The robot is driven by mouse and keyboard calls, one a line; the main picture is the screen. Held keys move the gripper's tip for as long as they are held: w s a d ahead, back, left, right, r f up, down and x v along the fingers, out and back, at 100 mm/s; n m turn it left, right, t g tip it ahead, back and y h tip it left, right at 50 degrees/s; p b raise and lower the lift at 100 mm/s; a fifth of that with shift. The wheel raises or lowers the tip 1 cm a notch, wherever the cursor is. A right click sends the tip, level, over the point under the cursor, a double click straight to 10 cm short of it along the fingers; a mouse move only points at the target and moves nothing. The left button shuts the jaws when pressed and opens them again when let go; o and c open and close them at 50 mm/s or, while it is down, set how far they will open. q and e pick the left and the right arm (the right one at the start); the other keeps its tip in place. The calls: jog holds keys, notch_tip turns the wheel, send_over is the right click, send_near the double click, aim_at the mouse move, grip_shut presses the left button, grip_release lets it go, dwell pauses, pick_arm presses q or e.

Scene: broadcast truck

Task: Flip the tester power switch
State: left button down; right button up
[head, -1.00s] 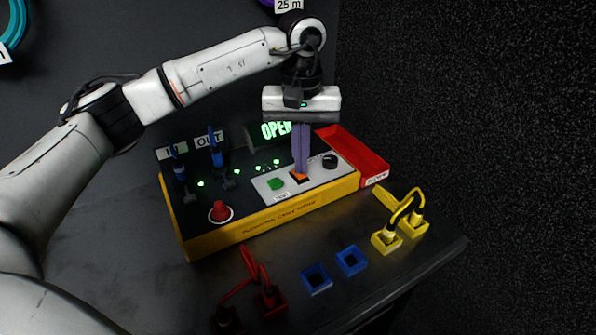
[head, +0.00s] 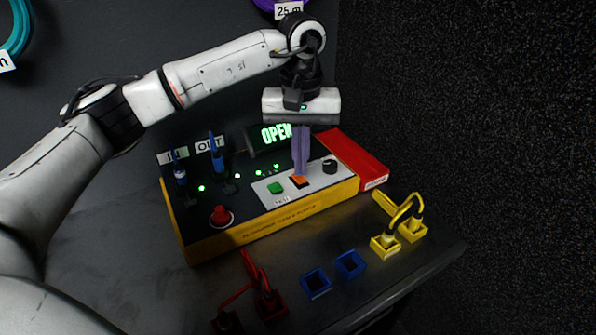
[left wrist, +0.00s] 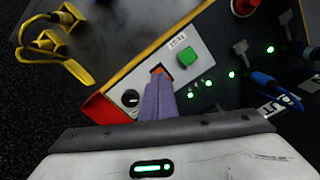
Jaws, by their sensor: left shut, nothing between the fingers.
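The cable tester (head: 300,209) is a yellow box with a dark top on the bench. Its lit display (head: 276,133) reads OPEN, and several green lights glow. The orange power switch (head: 298,182) sits on the white panel (head: 318,177), between a green button (head: 275,188) and a black knob (head: 330,166). My left gripper (head: 300,172) points down with its purple fingers shut and empty, the tips at or just above the switch. In the left wrist view the fingers (left wrist: 157,92) partly cover the orange switch (left wrist: 157,71); contact cannot be told. My right gripper is not in view.
A red button (head: 221,215) and two blue plugs (head: 217,156) stand on the tester's left. A red tray (head: 352,158) adjoins its right end. Blue sockets (head: 316,283), a yellow cable (head: 404,212) and a red cable (head: 254,270) lie in front, near the bench edge.

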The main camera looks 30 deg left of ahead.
aim_at(301, 179)
pick_arm(q)
notch_tip(301, 179, up, 5)
jog(key=p, duration=0.3)
jog(key=shift+r+p, duration=0.2)
jog(key=shift+p, duration=0.1)
dwell(0.3)
